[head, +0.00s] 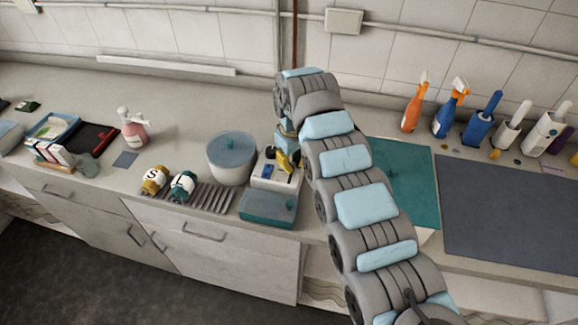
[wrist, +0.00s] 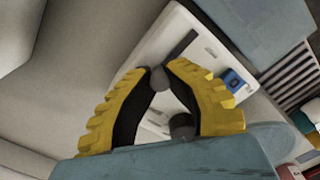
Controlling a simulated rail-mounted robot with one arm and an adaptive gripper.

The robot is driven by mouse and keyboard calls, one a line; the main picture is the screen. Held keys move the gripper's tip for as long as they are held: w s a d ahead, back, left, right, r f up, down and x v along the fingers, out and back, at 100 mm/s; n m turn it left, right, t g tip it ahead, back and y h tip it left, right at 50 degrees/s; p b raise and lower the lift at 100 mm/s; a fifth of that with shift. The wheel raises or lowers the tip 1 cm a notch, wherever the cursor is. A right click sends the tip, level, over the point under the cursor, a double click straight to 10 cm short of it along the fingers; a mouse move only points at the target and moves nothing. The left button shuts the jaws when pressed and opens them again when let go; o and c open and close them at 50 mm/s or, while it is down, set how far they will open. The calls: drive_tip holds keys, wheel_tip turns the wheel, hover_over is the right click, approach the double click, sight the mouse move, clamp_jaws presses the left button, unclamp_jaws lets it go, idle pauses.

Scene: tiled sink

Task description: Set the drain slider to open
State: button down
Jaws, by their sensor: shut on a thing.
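A white control box (head: 264,184) stands on the counter, with its top face (wrist: 205,50) filling the middle of the wrist view. A dark slot (wrist: 178,48) runs along that face. A small dark rounded knob (wrist: 158,79), which looks like the drain slider, sits in line with the slot. My gripper (head: 286,161) is over the box; in the wrist view its yellow fingers (wrist: 161,70) close at their tips on this knob. A second dark round knob (wrist: 181,126) shows between the fingers, nearer the palm. The slider's markings are not readable.
A blue switch-like part (wrist: 233,80) is right of the fingers. A grey lidded pot (head: 230,160) stands left of the box, and a teal box (head: 268,207) in front. A ribbed rack (head: 212,198) and two jars are farther left. Bottles line the back right.

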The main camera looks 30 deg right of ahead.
drive_tip(key=shift+w, duration=0.15)
drive_tip(key=c, duration=1)
unclamp_jaws()
drive_tip(key=shift+w+d+r, duration=0.1)
drive_tip(key=shift+w, duration=0.05)
wheel_tip(320, 180, up, 12)
